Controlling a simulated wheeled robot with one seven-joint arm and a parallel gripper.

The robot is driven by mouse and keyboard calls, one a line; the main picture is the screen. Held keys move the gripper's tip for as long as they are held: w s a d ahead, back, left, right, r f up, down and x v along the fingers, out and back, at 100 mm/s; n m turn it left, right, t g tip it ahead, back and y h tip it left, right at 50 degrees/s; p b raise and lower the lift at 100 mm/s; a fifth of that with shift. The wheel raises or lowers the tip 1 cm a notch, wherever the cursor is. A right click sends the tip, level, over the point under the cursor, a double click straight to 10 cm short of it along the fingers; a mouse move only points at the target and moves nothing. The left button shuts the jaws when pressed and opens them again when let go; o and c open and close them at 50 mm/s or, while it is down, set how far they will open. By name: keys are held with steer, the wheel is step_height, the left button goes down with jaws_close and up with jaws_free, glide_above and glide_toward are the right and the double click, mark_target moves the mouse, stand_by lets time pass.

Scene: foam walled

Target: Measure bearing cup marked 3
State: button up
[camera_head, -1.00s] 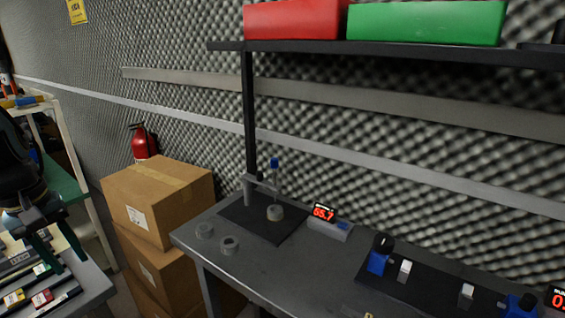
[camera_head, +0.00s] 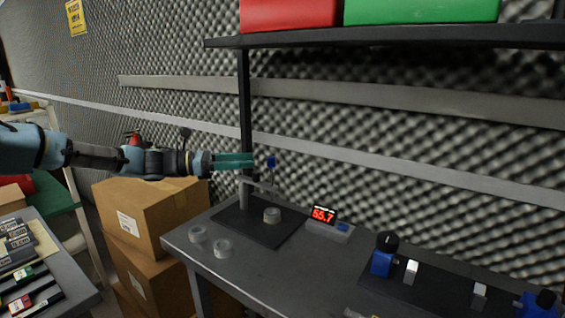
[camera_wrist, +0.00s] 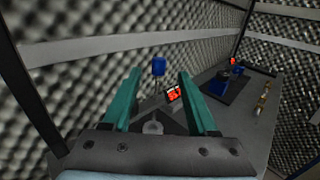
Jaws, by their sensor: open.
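A grey ring-shaped cup (camera_head: 271,215) sits on the dark plate of the gauge stand (camera_head: 244,190), under its spindle. No marking is legible on any cup. The spindle has a blue knob (camera_head: 271,162) on top. The red display (camera_head: 324,215) appears to read 55.7. My gripper (camera_head: 253,160) is open and empty, pointing right, with its green fingers just left of the knob. In the wrist view the blue knob (camera_wrist: 158,67) shows between the fingers.
A dark mat with blue-based devices (camera_head: 383,255) lies at the right of the bench (camera_head: 270,275). A shelf (camera_head: 400,35) with red and green bins hangs above. Cardboard boxes (camera_head: 150,215) stand left of the bench. The front middle of the bench is clear.

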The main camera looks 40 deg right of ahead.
steer(key=p, duration=0.4)
glide_above(272, 181)
steer(key=x, duration=0.3)
steer(key=shift+w+d+r, duration=0.1)
steer(key=shift+w, duration=0.05)
